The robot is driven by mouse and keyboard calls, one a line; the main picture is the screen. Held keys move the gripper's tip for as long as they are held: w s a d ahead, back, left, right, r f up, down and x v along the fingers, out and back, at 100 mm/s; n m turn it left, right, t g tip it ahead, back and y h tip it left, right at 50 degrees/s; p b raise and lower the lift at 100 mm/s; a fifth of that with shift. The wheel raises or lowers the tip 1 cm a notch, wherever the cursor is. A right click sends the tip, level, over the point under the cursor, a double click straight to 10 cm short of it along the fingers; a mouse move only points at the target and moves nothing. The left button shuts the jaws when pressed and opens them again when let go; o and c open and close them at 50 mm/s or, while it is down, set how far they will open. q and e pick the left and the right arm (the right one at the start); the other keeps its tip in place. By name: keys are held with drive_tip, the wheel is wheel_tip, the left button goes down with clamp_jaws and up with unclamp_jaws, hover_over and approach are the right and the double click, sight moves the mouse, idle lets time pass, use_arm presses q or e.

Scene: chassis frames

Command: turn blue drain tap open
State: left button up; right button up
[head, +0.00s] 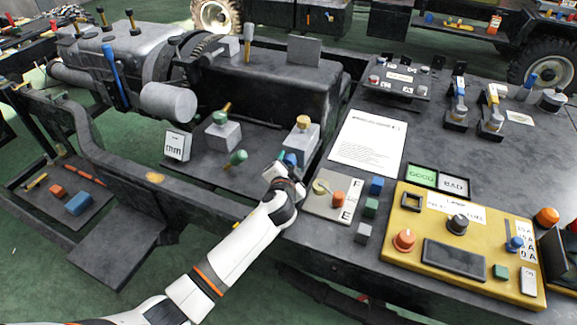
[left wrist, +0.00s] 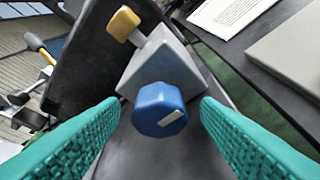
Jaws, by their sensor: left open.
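The blue drain tap (left wrist: 159,108) is a faceted blue knob with a pale mark on its face, on the front of a grey block (left wrist: 165,65). In the left wrist view it sits centred between the two teal fingers of my left gripper (head: 284,165), which is open. A gap shows on each side of the knob, so the fingers look apart from it. A yellow handle (left wrist: 123,24) sits on top of the same block. My right gripper is not in view.
A green-handled tap (head: 237,158) and another grey block (head: 222,134) stand to the left. A plate with yellow and orange knobs (head: 333,208) lies close on the right. A yellow control panel (head: 400,265) and a paper sheet (head: 368,142) are farther right.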

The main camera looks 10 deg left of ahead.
use_arm(q)
drive_tip(key=c, duration=1)
